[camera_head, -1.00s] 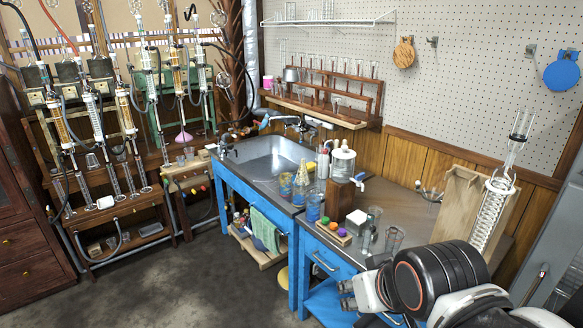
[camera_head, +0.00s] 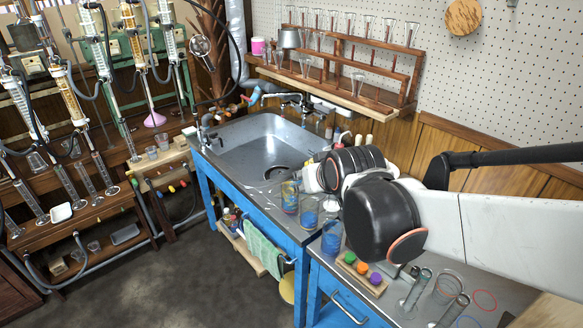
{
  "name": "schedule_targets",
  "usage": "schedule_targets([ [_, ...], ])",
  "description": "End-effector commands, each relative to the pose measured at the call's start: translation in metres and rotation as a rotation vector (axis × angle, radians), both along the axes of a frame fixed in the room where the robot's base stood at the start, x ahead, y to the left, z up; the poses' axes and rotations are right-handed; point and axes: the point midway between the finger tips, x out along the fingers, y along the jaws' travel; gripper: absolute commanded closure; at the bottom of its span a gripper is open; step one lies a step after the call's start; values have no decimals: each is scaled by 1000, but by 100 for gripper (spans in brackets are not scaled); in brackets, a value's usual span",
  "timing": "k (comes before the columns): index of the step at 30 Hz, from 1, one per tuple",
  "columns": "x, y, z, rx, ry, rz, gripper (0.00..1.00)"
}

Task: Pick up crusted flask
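No crusted flask can be made out now; my arm covers the counter to the right of the sink, where a pale conical flask showed earlier. A glass beaker with orange and blue marks (camera_head: 290,198) stands at the sink's right front corner. A beaker with blue in it (camera_head: 308,213) stands close beside it, and another blue one (camera_head: 331,238) is nearer the counter's front. My arm reaches in from the right, its wrist just behind these beakers. The fingers of my gripper are hidden, so its grip does not show.
The steel sink (camera_head: 262,150) lies left of my wrist. A wooden rack of glassware (camera_head: 345,70) is on the wall behind. Open floor lies at front left.

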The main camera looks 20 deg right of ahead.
Motion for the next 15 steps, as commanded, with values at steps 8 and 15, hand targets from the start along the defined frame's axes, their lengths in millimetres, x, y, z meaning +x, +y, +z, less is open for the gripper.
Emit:
schedule_targets([
  [8, 64, -23, -18, -9, -101, -33, 61],
  [15, 110, -44, -42, -18, -186, -59, 61],
])
